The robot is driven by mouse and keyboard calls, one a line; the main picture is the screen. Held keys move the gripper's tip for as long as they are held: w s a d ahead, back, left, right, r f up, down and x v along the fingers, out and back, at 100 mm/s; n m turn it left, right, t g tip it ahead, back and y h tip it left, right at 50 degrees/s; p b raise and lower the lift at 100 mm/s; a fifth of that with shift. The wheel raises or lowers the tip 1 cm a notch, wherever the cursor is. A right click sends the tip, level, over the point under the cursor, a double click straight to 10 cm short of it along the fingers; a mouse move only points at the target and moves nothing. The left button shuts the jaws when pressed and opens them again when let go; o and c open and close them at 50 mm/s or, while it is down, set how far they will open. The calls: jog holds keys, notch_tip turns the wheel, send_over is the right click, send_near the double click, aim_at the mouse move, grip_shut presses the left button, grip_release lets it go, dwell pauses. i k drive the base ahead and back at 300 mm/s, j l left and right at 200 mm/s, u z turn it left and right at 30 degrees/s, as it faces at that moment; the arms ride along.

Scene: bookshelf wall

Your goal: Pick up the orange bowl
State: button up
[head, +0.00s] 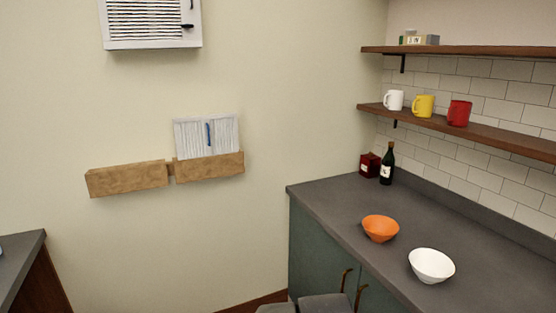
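The orange bowl (380,229) stands upright on the dark grey counter (335,205), towards its front edge. It looks empty and nothing covers it. A white bowl (431,265) stands on the same counter, nearer to me and to the right, with a gap between the two.
A dark bottle (387,164) and a red box (370,165) stand at the counter's far end. Shelves with mugs (423,106) hang above. Green cabinets (318,258) with handles are below. Counter around the orange bowl is clear.

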aim_at(380, 228)
jog(key=i+l+u, duration=0.15)
jog(key=i+l, duration=0.75)
jog(key=l, duration=0.1)
